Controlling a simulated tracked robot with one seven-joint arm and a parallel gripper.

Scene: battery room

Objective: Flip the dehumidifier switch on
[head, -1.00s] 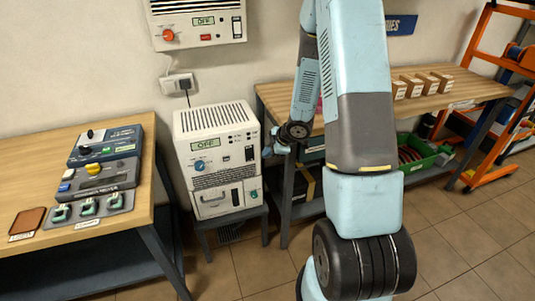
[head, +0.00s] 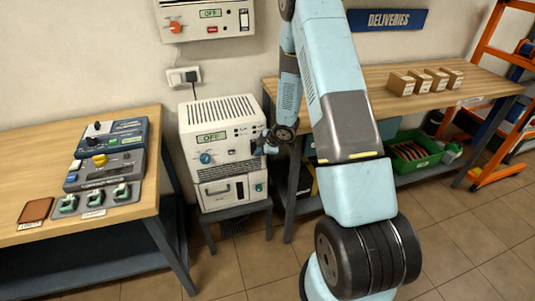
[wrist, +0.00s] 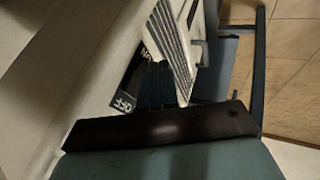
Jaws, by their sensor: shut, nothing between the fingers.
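The white dehumidifier (head: 217,165) stands on a low dark stand in the head view, with a vented top, a blue knob and a display (head: 211,137) reading OFF. My gripper (head: 262,147) is shut and empty, at the right side of its front panel. It covers part of the panel where the switch (head: 254,146) sits; whether it touches the switch I cannot tell.
A wall unit (head: 204,17) above also reads OFF. A wooden table (head: 88,230) with control boxes stands at left. A workbench (head: 370,83) with small cartons (head: 420,81) and a green crate (head: 412,158) below is at right. An outlet (head: 184,76) is behind the dehumidifier.

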